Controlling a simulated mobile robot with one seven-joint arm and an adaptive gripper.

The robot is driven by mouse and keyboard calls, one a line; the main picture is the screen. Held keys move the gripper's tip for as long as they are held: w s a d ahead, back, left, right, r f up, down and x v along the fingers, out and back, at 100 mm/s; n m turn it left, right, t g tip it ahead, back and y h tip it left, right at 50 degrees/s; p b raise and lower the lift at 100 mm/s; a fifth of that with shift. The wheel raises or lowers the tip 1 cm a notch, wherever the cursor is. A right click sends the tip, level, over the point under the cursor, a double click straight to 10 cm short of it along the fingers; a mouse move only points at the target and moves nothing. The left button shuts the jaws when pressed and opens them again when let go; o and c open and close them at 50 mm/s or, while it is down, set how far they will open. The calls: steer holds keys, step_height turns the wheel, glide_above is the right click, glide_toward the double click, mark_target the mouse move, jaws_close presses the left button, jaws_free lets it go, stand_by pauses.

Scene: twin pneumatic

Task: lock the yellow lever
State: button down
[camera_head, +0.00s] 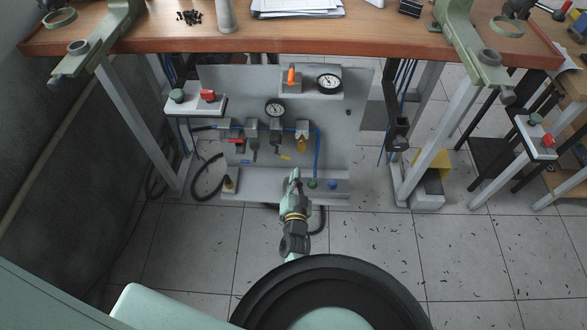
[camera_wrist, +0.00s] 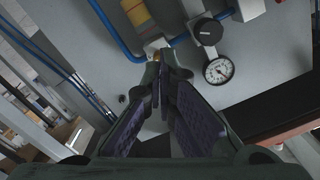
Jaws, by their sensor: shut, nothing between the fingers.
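The yellow lever (camera_head: 286,157) is small and hangs below a valve (camera_head: 276,135) on the grey pneumatic panel (camera_head: 335,155), pointing to the right and slightly down. I cannot make it out for sure in the wrist view. My gripper (camera_head: 295,174) is in front of the panel's lower part, just below and right of the lever in the head view. Whether it touches anything there cannot be told. In the wrist view my gripper (camera_wrist: 166,62) has its purple-padded fingers together at the tips, with nothing held.
A red lever (camera_head: 238,142) is left of the yellow one, and an orange handle (camera_head: 291,76) is above. Gauges (camera_head: 275,108), a blue hose (camera_head: 317,150) and an amber bowl (camera_head: 302,144) crowd the panel. The wooden bench (camera_head: 200,40) overhangs it; its legs stand either side.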

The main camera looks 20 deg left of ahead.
steer(key=w+a+f+b, duration=0.3)
steer(key=w+a+b, duration=0.1)
steer(key=w, duration=0.5)
steer(key=shift+a+f, duration=0.35)
steer(key=shift+a, duration=0.05)
steer(key=shift+f+m+b, duration=0.4)
steer(key=shift+m+b, duration=0.25)
steer(key=shift+m, duration=0.05)
